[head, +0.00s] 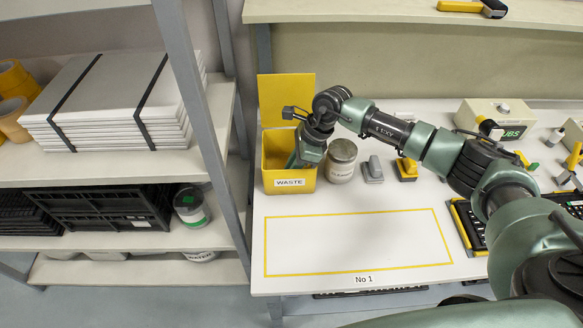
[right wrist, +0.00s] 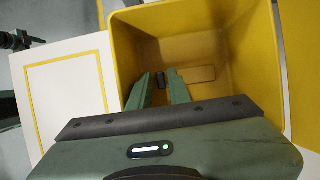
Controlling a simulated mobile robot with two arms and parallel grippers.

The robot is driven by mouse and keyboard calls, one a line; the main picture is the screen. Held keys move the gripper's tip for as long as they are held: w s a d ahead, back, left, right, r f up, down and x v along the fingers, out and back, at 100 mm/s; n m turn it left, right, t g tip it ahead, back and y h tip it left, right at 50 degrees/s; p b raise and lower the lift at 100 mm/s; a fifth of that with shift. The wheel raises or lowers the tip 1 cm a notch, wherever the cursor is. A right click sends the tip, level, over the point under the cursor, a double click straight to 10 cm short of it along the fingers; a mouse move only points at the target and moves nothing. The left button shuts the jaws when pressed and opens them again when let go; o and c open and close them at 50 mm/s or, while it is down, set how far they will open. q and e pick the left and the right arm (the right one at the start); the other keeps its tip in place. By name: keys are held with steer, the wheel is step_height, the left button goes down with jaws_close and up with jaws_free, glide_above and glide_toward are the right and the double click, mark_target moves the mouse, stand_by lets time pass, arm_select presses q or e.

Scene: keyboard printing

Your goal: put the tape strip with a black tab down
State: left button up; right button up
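The tape strip lies inside the yellow waste bin (head: 290,182), on or near its floor. In the right wrist view its black tab (right wrist: 160,78) shows beyond and between my fingertips, and a thin see-through strip (right wrist: 196,74) runs right from it. My right gripper (head: 298,160) reaches down into the bin's mouth. In the wrist view its two green fingers (right wrist: 160,82) are apart, with clear gaps on both sides of the tab. The strip is hidden in the head view. My left gripper is not in view.
A lidded jar (head: 341,162), a grey block (head: 373,170) and a yellow-grey block (head: 406,168) stand right of the bin. The yellow-outlined area (head: 350,243) is empty. A shelf post (head: 205,120) stands close left. A grey box (head: 495,117) sits at the back right.

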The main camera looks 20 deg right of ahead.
steer(key=b+v, duration=0.3)
steer(key=v, duration=0.9)
steer(key=shift+r, duration=0.35)
stand_by(0.4)
